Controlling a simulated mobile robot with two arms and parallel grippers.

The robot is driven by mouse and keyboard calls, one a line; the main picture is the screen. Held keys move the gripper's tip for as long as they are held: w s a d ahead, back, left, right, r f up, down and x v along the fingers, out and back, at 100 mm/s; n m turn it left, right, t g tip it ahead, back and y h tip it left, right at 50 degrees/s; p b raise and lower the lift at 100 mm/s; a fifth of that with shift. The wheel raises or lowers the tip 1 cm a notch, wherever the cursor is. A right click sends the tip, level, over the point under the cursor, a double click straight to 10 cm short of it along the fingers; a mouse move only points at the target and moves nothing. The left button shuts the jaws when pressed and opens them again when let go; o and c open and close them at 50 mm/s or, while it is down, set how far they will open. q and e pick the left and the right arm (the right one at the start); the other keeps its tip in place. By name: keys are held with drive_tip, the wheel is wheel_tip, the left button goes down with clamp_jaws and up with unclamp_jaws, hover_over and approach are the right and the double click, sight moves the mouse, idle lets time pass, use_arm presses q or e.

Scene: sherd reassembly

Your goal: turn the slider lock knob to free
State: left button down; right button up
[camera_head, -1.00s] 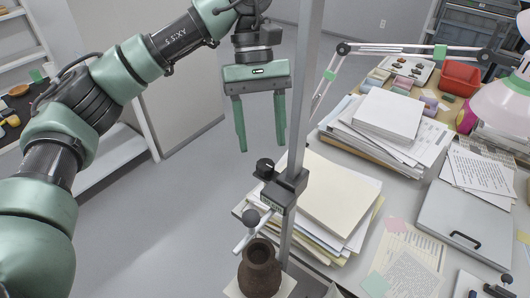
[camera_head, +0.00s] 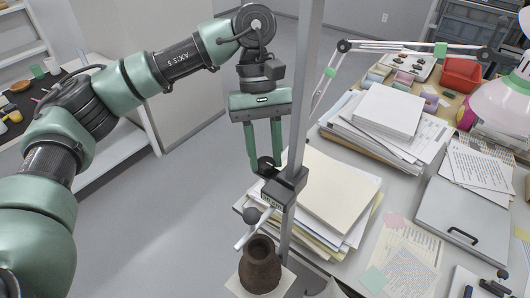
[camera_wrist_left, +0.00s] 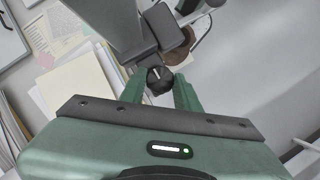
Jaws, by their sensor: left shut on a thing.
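The slider lock knob (camera_head: 266,165) is a small black round knob on the side of the dark slider block (camera_head: 286,187) on the upright metal post (camera_head: 304,95). In the left wrist view the knob (camera_wrist_left: 159,79) shows a white pointer line and sits between the green fingertips. My left gripper (camera_head: 265,166) hangs downward with its fingers closed on the knob, one on each side. It also shows in the left wrist view (camera_wrist_left: 161,88). My right gripper is not in view.
A brown pot (camera_head: 260,268) stands below the slider. Stacked papers (camera_head: 335,190) lie close on the right. Open floor (camera_head: 170,215) is to the left.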

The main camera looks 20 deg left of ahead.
use_arm(q)
drive_tip(key=shift+f+n+t+b, duration=0.25)
drive_tip(key=shift+n+b, duration=0.35)
drive_tip(key=shift+b, duration=0.4)
drive_tip(key=n+h+b, duration=0.1)
drive_tip(key=n+b, duration=0.1)
drive_tip(key=n+t+b, duration=0.1)
drive_tip(key=n+b, duration=0.2)
drive_tip(key=shift+s+a+t+h+b, duration=0.15)
drive_tip(key=shift+t+h+b, duration=0.1)
drive_tip(key=shift+h+b, duration=0.15)
drive_tip(key=n+t+b, duration=0.1)
drive_tip(key=n, duration=0.1)
drive_tip(key=n+b, duration=0.2)
drive_tip(key=shift+s+r+n+t, duration=0.1)
drive_tip(key=shift+n+t, duration=0.2)
drive_tip(key=shift+t, duration=0.1)
drive_tip(key=n+t+b, duration=0.1)
drive_tip(key=n+b, duration=0.1)
drive_tip(key=n, duration=0.1)
drive_tip(key=shift+s, duration=0.1)
drive_tip(key=shift+s+r+n+t+b, duration=0.15)
drive_tip(key=shift+n+t+b, duration=0.75)
drive_tip(key=shift+n, duration=1.1)
drive_tip(key=c, duration=1)
unclamp_jaws()
